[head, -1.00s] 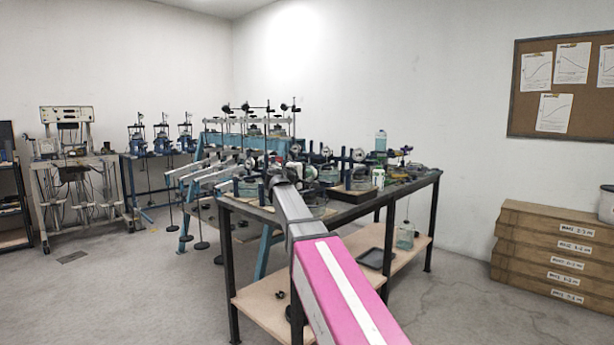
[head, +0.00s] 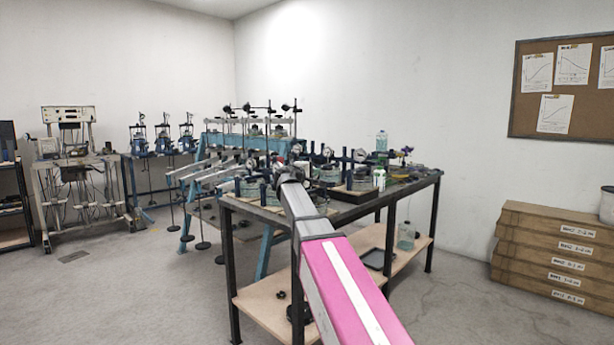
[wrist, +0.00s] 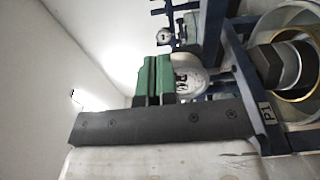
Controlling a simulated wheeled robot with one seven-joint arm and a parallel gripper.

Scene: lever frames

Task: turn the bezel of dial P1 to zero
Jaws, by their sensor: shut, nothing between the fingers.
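In the wrist view a tag reading P1 (wrist: 267,112) is on the blue frame at the right. A white-faced dial (wrist: 190,80) stands beside that frame, partly hidden behind my gripper; I take it for dial P1. Its pointer and zero mark cannot be read. My gripper (wrist: 164,60) has green fingers held together and empty, overlapping the dial's left edge in the picture. Whether they touch the bezel cannot be told. In the head view my arm covers the gripper over the dark bench (head: 345,213).
In the wrist view a large round vessel with a dark hex nut (wrist: 268,62) is close at the right. A second small dial (wrist: 163,36) is farther off. The bench carries several other dial stands, and a green-white can (head: 379,179). Left of the fingers is open.

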